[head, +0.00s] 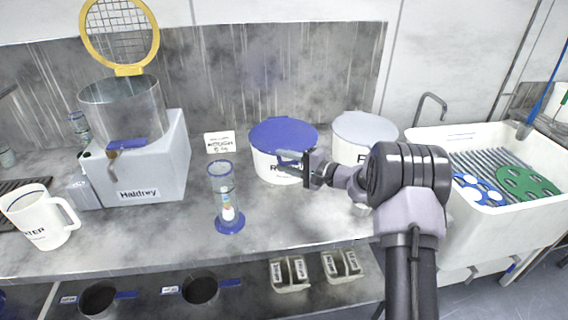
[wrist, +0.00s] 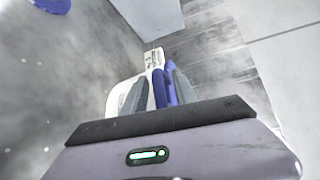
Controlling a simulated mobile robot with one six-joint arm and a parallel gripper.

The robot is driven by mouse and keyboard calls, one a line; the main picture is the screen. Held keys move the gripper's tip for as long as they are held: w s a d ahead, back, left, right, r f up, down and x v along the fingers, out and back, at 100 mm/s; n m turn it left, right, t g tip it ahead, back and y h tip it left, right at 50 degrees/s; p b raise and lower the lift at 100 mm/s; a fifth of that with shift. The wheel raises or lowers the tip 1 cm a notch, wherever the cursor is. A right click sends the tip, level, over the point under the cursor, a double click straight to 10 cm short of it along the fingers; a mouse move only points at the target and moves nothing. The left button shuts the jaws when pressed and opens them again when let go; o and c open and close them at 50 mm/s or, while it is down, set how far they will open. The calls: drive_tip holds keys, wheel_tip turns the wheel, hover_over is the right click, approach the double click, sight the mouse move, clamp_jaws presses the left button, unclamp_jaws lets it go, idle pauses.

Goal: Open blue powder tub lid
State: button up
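The white powder tub (head: 264,166) stands on the bench with its round blue lid (head: 284,133) lying flat on top. My gripper (head: 283,161) is at the tub's front right, by the lid's front edge. In the wrist view, my gripper's two grey fingers (wrist: 160,88) stand apart, with the blue lid edge (wrist: 161,84) between them, closer to the right finger. The white tub side (wrist: 116,97) shows beyond the left finger. I cannot tell whether either finger touches the lid.
A second tub with a pale lid (head: 364,128) stands close on the right. A clear cylinder with a blue base (head: 229,223) stands front left. A Haldrey machine (head: 150,170) and a white jug (head: 40,220) are farther left. A sink (head: 475,215) is at the right.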

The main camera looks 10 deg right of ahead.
drive_tip(key=shift+w+a, duration=0.1)
drive_tip(key=shift+f, duration=0.1)
clamp_jaws()
idle(1.3)
